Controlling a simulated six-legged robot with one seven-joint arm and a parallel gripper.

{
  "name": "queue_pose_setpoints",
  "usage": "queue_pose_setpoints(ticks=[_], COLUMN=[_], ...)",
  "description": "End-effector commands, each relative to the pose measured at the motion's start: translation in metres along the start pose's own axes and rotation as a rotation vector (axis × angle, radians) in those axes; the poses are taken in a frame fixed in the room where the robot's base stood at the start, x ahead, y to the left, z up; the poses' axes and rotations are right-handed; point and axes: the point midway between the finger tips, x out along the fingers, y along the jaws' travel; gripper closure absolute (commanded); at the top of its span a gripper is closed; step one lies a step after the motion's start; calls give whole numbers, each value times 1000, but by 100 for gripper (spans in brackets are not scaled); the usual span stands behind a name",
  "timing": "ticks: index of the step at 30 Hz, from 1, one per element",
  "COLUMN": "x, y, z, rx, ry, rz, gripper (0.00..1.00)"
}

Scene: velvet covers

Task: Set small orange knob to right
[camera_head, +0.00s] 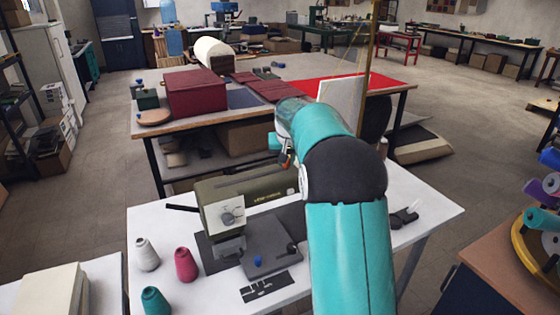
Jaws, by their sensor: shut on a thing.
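An olive-grey sewing machine (250,194) stands on the white table, with a pale round dial on its left end. My teal and black arm reaches over the machine's right end and hides that side. A small orange knob (284,157) shows as a speck beside my arm, above the machine's right part. My gripper (286,161) is mostly hidden by my own arm; only a small dark part shows at the orange speck. It is shut on the knob. The knob's pointing direction is too small to tell.
The white table (160,215) holds grey, pink and teal thread spools (186,264) at the left, and a dark plate (270,246) before the machine. Behind stands a table with a dark red box (195,92) and red cloth. A brown cabinet (500,275) is at the right.

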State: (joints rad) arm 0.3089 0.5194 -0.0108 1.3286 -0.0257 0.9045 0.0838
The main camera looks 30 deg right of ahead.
Motion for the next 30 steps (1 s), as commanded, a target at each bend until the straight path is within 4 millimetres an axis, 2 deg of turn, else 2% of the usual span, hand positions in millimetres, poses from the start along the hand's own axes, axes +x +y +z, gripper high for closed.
queue_pose_setpoints(ticks=[7, 8, 11, 22, 26, 30], x=[0, 0, 0, -6, -23, -52], y=[5, 5, 5, 3, 2, 2], z=[-2, -2, -2, -2, -2, -2], rx=[4, 5, 5, 3, 3, 3], ry=[8, 8, 7, 5, 7, 9], rz=[6, 6, 6, 4, 4, 3], gripper=[100, 73, 55, 55, 55, 55])
